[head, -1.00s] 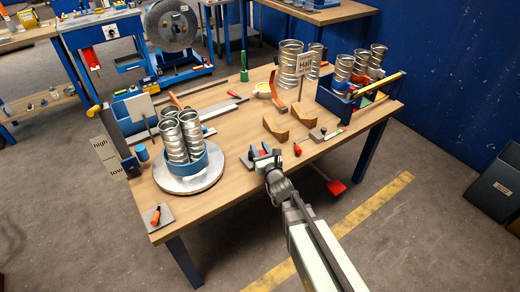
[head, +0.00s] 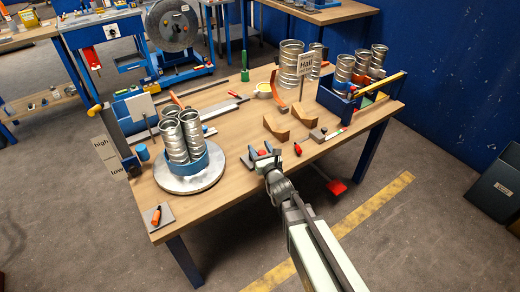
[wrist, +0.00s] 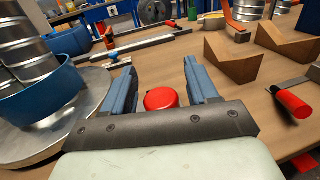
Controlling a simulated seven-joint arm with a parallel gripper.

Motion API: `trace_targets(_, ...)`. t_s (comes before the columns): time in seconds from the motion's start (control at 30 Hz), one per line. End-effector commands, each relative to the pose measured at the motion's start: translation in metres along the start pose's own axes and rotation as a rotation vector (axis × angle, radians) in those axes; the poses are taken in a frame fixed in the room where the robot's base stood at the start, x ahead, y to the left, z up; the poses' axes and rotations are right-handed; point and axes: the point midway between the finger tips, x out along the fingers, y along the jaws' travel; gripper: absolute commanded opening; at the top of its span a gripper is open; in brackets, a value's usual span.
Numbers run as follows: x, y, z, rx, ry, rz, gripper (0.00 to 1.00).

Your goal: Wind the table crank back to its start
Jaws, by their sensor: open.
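My gripper (head: 265,153) is open over the front part of the wooden table. In the wrist view its two blue fingers (wrist: 156,88) stand apart on either side of a red round-topped knob (wrist: 161,98), with gaps to both. The knob also shows between the jaws in the head view (head: 262,153). What it is mounted on is hidden, so I cannot tell if it belongs to the table crank. A red block (head: 336,187) on a dark bar sticks out below the table's front edge. A high/low sign (head: 104,148) stands at the table's left end.
Left of my gripper, a round metal plate (head: 205,184) bears metal ducts in a blue band. To the right are a red-handled tool (wrist: 293,103) and wooden wedge blocks (wrist: 231,55). A blue crate (head: 333,103) stands at the right end.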

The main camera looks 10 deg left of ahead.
Motion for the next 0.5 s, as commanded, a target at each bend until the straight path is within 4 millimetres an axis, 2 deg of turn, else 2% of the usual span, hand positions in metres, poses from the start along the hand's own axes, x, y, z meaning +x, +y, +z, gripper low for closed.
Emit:
trace_targets(0.27,-0.001,0.0,0.014,-0.001,0.0,0.0,0.58)
trace_targets(0.5,-0.001,0.0,0.046,-0.001,-0.003,0.001,0.58)
